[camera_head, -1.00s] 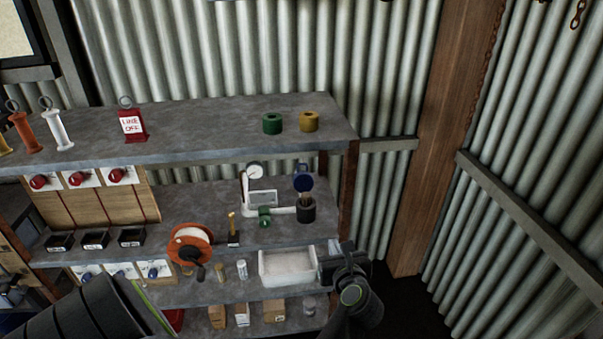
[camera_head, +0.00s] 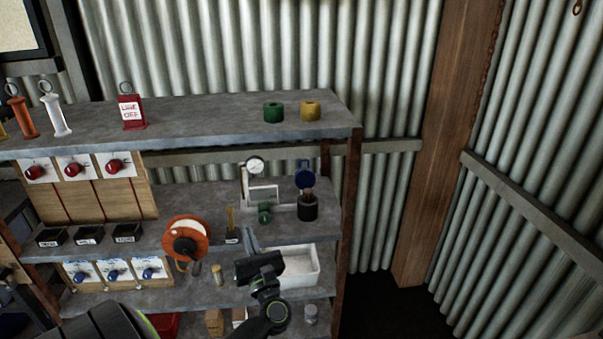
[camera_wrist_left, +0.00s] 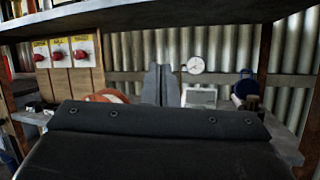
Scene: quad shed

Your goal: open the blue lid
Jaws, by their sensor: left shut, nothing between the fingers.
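The blue lid (camera_head: 304,177) is a round disc standing upright above the back of a small black pot (camera_head: 307,208) on the middle shelf. Brownish contents show at the pot's open top. In the left wrist view the blue lid (camera_wrist_left: 244,88) is at the right, with the pot's dark top below it. My left gripper (camera_head: 250,238) is shut and empty, in front of the shelf, left of and lower than the pot, not touching it. Its two fingers (camera_wrist_left: 160,85) stand close together in the left wrist view. My right gripper is not in view.
A dial gauge on a white stand (camera_head: 255,168) and a green cylinder (camera_head: 264,213) stand left of the pot. An orange reel (camera_head: 187,241) is further left. A white tray (camera_head: 305,280) is behind my gripper on the shelf below. The upper shelf (camera_head: 200,132) overhangs.

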